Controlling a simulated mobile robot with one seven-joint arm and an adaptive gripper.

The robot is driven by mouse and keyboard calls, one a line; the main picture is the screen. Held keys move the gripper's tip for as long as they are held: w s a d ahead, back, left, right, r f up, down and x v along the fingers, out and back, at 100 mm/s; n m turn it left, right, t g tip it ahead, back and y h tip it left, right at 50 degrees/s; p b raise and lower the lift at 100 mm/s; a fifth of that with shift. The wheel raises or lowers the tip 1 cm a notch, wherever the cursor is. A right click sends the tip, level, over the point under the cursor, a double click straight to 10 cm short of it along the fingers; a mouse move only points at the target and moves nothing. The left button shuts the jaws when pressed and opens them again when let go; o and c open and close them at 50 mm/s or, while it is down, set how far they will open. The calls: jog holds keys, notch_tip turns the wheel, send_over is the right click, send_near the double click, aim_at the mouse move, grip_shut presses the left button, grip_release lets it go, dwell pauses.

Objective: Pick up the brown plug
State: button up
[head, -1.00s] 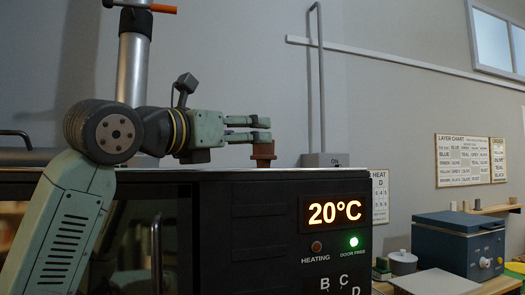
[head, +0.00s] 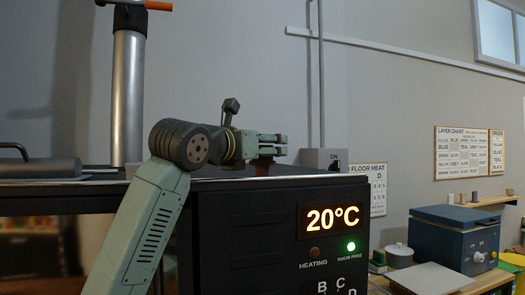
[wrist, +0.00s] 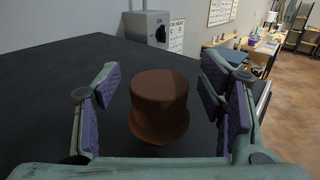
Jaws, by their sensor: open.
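The brown plug (wrist: 158,104) stands upright on the dark top of the kiln (wrist: 55,75). It has a round, narrower upper part over a wider lower part. In the wrist view it lies between the two fingers of my gripper (wrist: 160,98), with gaps on both sides. My gripper is open and holds nothing. In the head view my gripper (head: 284,143) is low over the kiln top and hides the plug's upper part. Only a low brown piece of the plug (head: 262,165) shows beneath it.
A grey switch box (head: 322,159) marked ON, with a pipe rising from it, stands just beyond the plug. The kiln display (head: 335,214) reads 20°C, with a green DOOR FREE light. A blue box-shaped machine (head: 455,238) stands at right. The kiln top around the plug looks clear.

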jog(key=shift+c, duration=0.3)
jog(key=c, duration=1.2)
jog(key=shift+c, duration=0.3)
jog(key=shift+r, duration=0.15)
